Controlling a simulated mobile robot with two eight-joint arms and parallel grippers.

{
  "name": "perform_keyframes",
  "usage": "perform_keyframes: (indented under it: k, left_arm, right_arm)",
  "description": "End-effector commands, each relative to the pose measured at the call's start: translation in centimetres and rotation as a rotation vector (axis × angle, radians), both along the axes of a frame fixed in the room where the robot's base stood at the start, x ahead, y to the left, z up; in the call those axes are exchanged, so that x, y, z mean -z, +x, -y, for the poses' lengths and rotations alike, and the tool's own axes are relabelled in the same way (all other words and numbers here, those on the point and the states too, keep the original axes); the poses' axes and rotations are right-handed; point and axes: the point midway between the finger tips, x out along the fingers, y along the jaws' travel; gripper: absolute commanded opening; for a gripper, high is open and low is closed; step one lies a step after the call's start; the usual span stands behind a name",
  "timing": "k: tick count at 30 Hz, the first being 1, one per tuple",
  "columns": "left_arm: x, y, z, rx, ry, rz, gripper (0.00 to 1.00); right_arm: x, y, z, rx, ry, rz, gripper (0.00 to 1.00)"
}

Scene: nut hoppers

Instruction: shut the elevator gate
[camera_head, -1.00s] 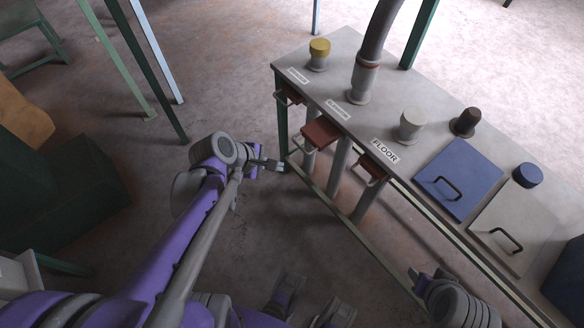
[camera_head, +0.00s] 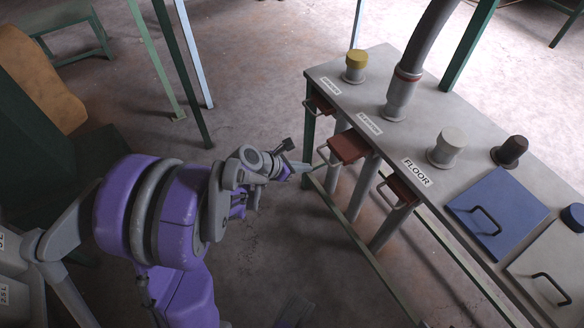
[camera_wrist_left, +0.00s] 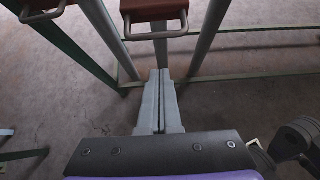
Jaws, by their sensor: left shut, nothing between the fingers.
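The elevator gate is the middle red slide (camera_head: 348,146), below a small label (camera_head: 369,124) that I read only faintly. It sticks out from the bench's front edge, farther than the red slides beside it, with a grey loop handle at its outer end. My left gripper (camera_head: 304,168) is shut and empty, its tips just left of and slightly below that handle. In the left wrist view the shut fingers (camera_wrist_left: 160,76) point toward the gate (camera_wrist_left: 154,9), whose handle shows above the tips with a gap in the picture. I cannot make out my right gripper.
The far-left slide (camera_head: 322,103) and the FLOOR slide (camera_head: 400,188) flank the gate. Grey pipes (camera_head: 361,190) and a green lower rail (camera_head: 345,222) lie below. A blue lid (camera_head: 497,212) and several capped spouts are on the bench top. Floor to the left is open.

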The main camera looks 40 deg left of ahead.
Motion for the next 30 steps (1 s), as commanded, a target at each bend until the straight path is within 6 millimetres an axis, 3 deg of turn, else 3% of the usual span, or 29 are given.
perform_keyframes:
  k: [7, 22, 30]
  left_arm:
    - [-0.9, 2.8, 1.2, 0.001, 0.001, 0.001, 0.00]
    - [-1.0, 3.6, 1.5, 0.002, 0.001, 0.000, 0.00]
    - [-0.8, 8.7, 3.7, 0.004, 0.001, -0.001, 0.00]
  right_arm:
    - [-0.1, 0.0, 0.0, 0.000, 0.000, 0.000, 0.50]
    - [0.0, 0.0, 0.0, 0.000, 0.000, 0.000, 0.50]
    - [0.8, 0.0, 0.0, 0.000, 0.000, -0.003, 0.50]
